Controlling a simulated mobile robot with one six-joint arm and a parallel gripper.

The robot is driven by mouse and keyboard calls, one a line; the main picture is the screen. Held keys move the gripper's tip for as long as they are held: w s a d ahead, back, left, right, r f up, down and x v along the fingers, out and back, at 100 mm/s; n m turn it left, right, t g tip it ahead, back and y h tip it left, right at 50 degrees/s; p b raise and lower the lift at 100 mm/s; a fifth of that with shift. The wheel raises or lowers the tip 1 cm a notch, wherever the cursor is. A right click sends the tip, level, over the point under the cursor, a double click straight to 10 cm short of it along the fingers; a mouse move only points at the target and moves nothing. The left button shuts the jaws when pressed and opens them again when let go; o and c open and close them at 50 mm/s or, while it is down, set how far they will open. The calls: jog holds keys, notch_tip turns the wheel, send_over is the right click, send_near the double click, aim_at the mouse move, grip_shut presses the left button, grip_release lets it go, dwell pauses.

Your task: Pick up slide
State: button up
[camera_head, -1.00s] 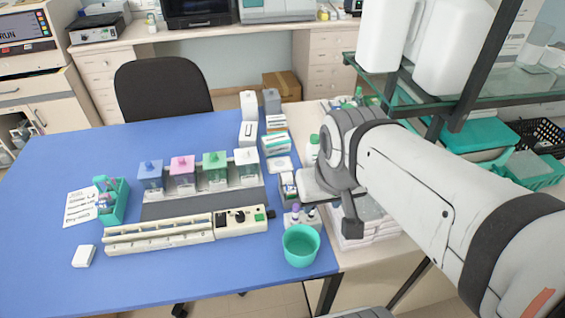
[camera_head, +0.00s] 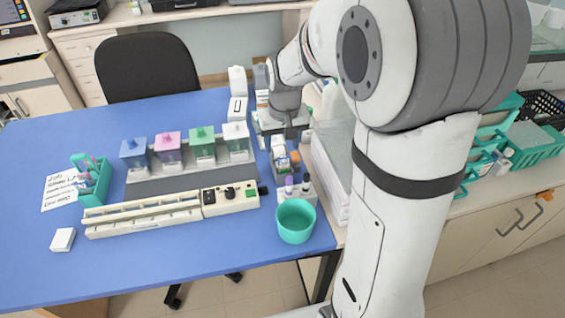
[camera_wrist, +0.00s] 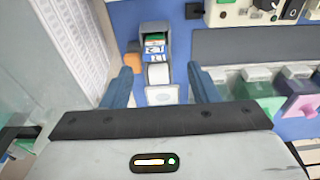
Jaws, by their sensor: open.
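I cannot make out a single slide for certain. In the wrist view my gripper (camera_wrist: 160,72) has its two blue fingers apart, with nothing held between them. A small grey container (camera_wrist: 156,27) with blue, white and green labelled contents lies beyond the fingertips, near the middle of the gap. A white rolled or rounded item (camera_wrist: 158,73) and a pale flat piece (camera_wrist: 161,95) show between the fingers. In the head view my gripper (camera_head: 284,132) hangs over the right part of the blue table, above the small boxes; its fingertips are hard to see there.
Staining jars with blue (camera_head: 134,155), pink (camera_head: 168,152), green (camera_head: 202,147) and white (camera_head: 236,143) lids stand in a row left of my gripper. A long cream rack (camera_head: 145,218) and a teal cup (camera_head: 296,221) stand nearer. An orange-brown item (camera_wrist: 133,63) sits beside the left finger.

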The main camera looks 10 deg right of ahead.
aim_at(284, 157)
jog(key=f, duration=0.4)
jog(key=w+f+p, duration=0.1)
jog(key=f, duration=0.1)
jog(key=shift+d+f, duration=0.3)
jog(key=shift+c, duration=0.5)
jog(key=c, duration=1.1)
